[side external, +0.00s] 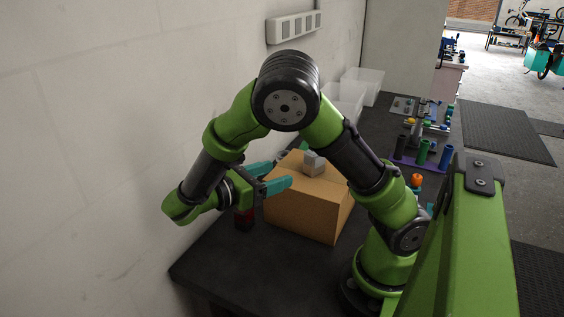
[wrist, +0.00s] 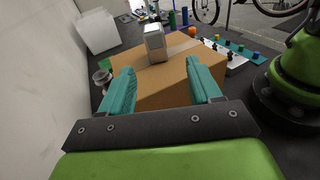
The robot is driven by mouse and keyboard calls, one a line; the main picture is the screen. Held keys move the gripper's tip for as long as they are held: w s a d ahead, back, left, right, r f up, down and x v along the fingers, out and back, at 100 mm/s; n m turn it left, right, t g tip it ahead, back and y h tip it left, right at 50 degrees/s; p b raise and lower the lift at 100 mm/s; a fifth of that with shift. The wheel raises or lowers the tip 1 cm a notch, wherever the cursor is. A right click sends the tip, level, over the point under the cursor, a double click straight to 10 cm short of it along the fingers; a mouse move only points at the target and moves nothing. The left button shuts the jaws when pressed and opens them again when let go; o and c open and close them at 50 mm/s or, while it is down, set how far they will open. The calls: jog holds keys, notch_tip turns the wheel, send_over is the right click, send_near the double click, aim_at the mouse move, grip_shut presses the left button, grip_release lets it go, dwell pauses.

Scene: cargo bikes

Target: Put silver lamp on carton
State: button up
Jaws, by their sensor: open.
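The silver lamp (side external: 314,163) is a small grey, blocky thing that stands on top of the brown carton (side external: 300,214). In the wrist view the lamp (wrist: 154,43) rests upright on the far part of the carton's top (wrist: 166,90). My gripper (side external: 283,174) has teal fingers and is at the carton's left side, close to its near edge. In the wrist view its fingers (wrist: 163,83) are spread wide with nothing between them, and the lamp is apart from them, farther ahead.
A white wall is close on the left. White bins (side external: 362,85) stand behind the carton. To the right are an orange object (side external: 416,180) and a purple rack with upright cylinders (side external: 423,155). The black bench (side external: 262,266) is clear in front.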

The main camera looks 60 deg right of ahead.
jog(key=s+m+t+y, duration=0.2)
jog(key=s+m+y, duration=0.2)
jog(key=y, duration=0.4)
jog(key=a+r+m+t+y, duration=0.8)
jog(key=m+t+y, duration=0.1)
jog(key=m+t, duration=0.3)
jog(key=shift+m, duration=0.4)
jog(key=shift+o, duration=0.3)
